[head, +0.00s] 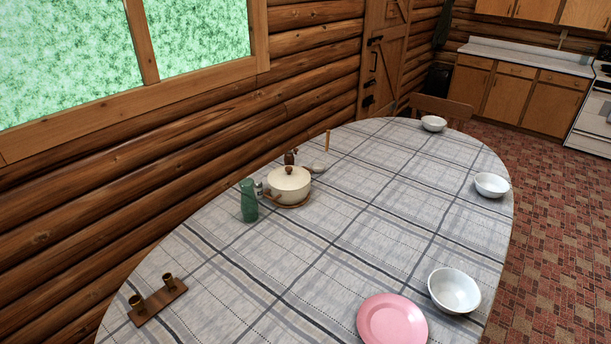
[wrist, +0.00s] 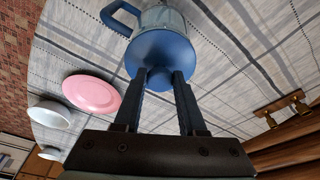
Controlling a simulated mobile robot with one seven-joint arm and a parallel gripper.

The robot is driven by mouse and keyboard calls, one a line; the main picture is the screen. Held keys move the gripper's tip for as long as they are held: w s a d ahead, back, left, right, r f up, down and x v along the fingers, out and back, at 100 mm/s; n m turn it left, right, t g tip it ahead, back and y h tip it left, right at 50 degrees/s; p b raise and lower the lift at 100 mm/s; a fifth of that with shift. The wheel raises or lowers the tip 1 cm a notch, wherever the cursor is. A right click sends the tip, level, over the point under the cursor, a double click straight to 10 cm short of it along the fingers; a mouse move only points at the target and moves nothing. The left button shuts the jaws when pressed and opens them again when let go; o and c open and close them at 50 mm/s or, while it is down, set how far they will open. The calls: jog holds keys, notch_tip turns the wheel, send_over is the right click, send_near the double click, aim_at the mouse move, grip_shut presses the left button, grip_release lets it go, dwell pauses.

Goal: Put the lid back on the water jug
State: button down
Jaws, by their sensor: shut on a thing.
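The water jug (wrist: 168,17) is at the top of the wrist view, clear grey-blue with a blue handle (wrist: 118,16) on its left. The blue round lid (wrist: 160,50) is in front of the jug and covers part of it. My gripper (wrist: 159,76) is shut on the lid's knob, between its two dark fingers. The lid overlaps the jug's top in this view; I cannot tell whether it touches the rim. Neither the jug, the lid nor my gripper shows in the head view.
A pink plate (head: 392,320) and a white bowl (head: 454,291) are at the table's near right. A candle holder (head: 158,302) is at the near left. A green bottle (head: 249,201) and a lidded pot (head: 289,184) stand by the log wall. The table's middle is clear.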

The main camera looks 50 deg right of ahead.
dwell(0.4)
grip_release()
dwell(0.4)
jog(key=shift+w+d+p+v, duration=0.15)
jog(key=shift+d+p+v, duration=0.05)
jog(key=shift+p+v, duration=1)
jog(key=shift+w+d+p+v, duration=0.15)
jog(key=shift+d+p+v, duration=0.1)
jog(key=shift+p+v, duration=0.9)
jog(key=shift+w+d+p+v, duration=0.1)
jog(key=shift+d+p+v, duration=0.1)
jog(key=shift+p+v, duration=1)
jog(key=shift+c, duration=0.2)
grip_shut()
jog(key=shift+f, duration=0.1)
